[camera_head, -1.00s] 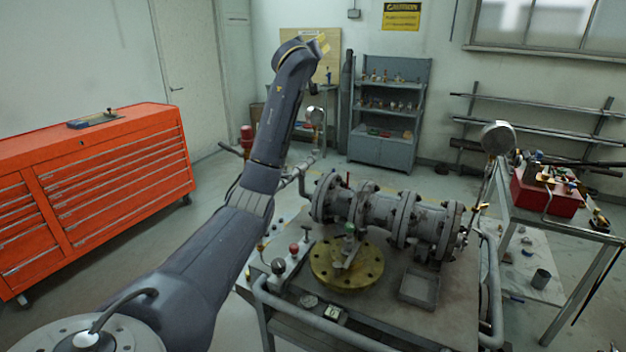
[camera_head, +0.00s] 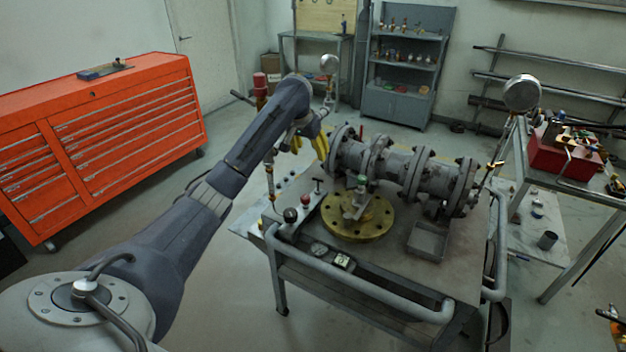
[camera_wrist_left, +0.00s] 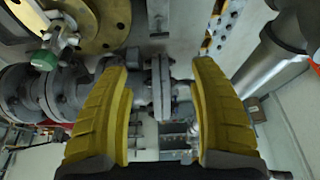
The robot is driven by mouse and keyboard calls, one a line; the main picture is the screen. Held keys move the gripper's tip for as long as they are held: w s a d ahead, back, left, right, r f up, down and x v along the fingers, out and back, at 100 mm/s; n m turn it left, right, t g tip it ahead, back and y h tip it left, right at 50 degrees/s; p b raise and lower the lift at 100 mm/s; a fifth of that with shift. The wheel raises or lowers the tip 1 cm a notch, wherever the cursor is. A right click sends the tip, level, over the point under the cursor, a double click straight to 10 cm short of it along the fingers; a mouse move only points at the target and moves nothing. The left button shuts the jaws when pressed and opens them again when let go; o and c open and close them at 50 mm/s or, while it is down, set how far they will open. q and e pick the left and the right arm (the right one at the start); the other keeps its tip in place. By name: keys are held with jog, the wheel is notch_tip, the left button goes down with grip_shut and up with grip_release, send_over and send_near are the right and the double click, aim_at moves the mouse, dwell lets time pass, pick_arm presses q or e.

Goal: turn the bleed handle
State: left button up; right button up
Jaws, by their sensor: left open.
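The bleed handle cannot be singled out with certainty. A small green-topped fitting (camera_head: 361,181) stands on the round brass flange (camera_head: 375,226) on the bench; the green top (camera_wrist_left: 43,60) and flange (camera_wrist_left: 90,28) also show upper left in the left wrist view. The grey flanged valve body (camera_head: 393,166) lies behind it. My left gripper (camera_head: 310,148) points down with yellow fingers, left of the valve body. In the left wrist view its fingers (camera_wrist_left: 160,65) are spread wide, with grey flanged piping beyond the gap and nothing held. My right gripper does not show.
Red and black knobs (camera_head: 305,200) stand at the bench's front left. An upright pipe with a red cap (camera_head: 260,82) is left of my gripper. A gauge (camera_head: 522,93) stands on the right. A square tray (camera_head: 428,241) sits right of the flange. A grey rail (camera_head: 360,296) edges the bench.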

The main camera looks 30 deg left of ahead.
aim_at(318, 179)
pick_arm(q)
jog(key=x, duration=1.7)
jog(key=shift+f, duration=0.2)
jog(key=shift+c, duration=0.2)
jog(key=shift+s, duration=0.1)
jog(key=c, duration=1.3)
grip_shut()
jog(key=shift+r, duration=0.15)
